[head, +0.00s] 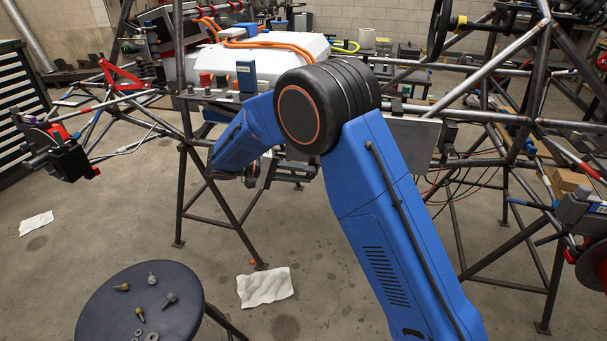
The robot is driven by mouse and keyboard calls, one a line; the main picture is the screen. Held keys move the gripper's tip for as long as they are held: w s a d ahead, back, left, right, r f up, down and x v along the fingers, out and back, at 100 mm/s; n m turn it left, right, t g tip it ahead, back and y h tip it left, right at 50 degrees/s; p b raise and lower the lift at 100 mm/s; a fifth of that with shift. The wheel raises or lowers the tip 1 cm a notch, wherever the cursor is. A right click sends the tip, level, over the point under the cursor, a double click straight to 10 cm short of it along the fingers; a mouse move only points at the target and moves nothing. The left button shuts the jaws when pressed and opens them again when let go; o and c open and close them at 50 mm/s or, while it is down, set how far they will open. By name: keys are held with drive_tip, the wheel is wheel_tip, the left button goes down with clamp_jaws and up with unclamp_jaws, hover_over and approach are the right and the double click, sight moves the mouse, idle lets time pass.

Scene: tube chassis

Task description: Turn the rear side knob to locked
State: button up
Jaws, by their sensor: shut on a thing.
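My blue arm rises from the lower right to a big black elbow, and its forearm slopes down and left in front of the chassis. My gripper (290,172) shows small and partly covered below the elbow, beside the chassis side. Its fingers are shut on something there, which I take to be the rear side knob. The knob itself is hidden by the fingers and arm, so its angle and any locked mark cannot be read. The tube chassis (226,217) stands on dark steel legs across the back.
A white box with orange hoses (262,55) lies behind. A round dark stool (105,312) with loose fittings stands front left.

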idle(0.4)
drive_tip(key=o, duration=1.1)
drive_tip(key=shift+a, duration=0.1)
drive_tip(key=v, duration=1.7)
drive_tip(key=shift+a+f, duration=0.15)
drive_tip(key=shift+f, duration=0.05)
